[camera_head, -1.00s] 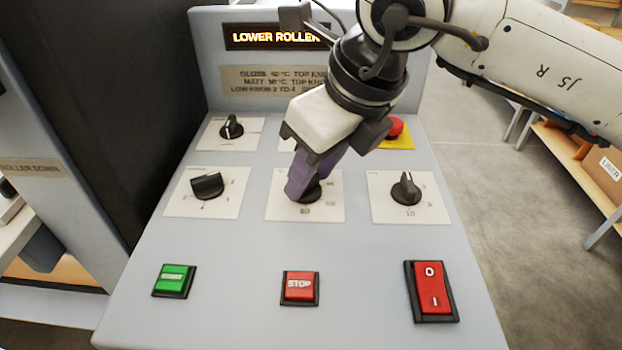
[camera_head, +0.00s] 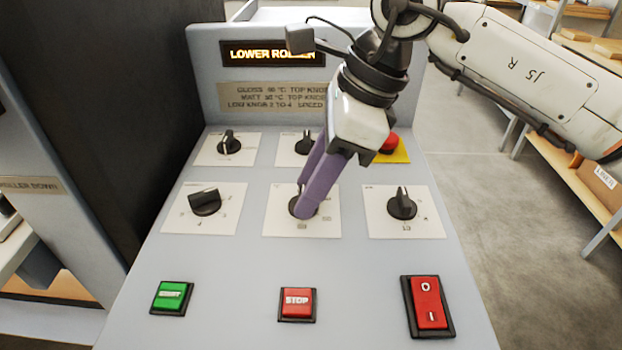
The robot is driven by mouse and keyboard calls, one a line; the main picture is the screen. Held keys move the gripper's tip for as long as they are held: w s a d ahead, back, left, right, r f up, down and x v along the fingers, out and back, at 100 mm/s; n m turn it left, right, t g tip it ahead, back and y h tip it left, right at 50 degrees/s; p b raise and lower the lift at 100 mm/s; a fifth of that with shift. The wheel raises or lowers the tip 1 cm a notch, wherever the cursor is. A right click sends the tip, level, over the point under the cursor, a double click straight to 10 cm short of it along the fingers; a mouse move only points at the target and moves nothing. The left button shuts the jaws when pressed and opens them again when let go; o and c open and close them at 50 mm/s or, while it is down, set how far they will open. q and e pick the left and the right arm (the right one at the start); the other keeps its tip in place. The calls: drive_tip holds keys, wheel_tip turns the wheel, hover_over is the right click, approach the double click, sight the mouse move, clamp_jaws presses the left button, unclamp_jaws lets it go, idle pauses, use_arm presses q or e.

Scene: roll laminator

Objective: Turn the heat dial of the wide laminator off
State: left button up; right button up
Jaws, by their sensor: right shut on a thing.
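The laminator's grey control panel (camera_head: 250,265) fills the middle of the head view. Its middle dial (camera_head: 295,207) is a black knob on a white scale plate. My right gripper (camera_head: 303,207) comes down from the upper right, and its purple fingers are shut on this dial. The fingers cover much of the knob, so its pointer cannot be read. Which dial is the heat dial cannot be read from the labels. My left gripper is not in view.
Other black dials stand close by: left (camera_head: 205,202), right (camera_head: 402,206), upper left (camera_head: 229,143) and upper middle (camera_head: 304,143). A red emergency button (camera_head: 390,143) is beside my gripper. Green start (camera_head: 172,297), red stop (camera_head: 297,303) and a red rocker switch (camera_head: 428,303) lie in front.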

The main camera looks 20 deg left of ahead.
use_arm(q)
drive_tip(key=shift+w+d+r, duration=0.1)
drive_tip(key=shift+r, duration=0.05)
use_arm(e)
drive_tip(key=shift+r, duration=0.1)
drive_tip(key=o, duration=1.1)
drive_tip(key=shift+c, duration=0.2)
drive_tip(key=v, duration=1)
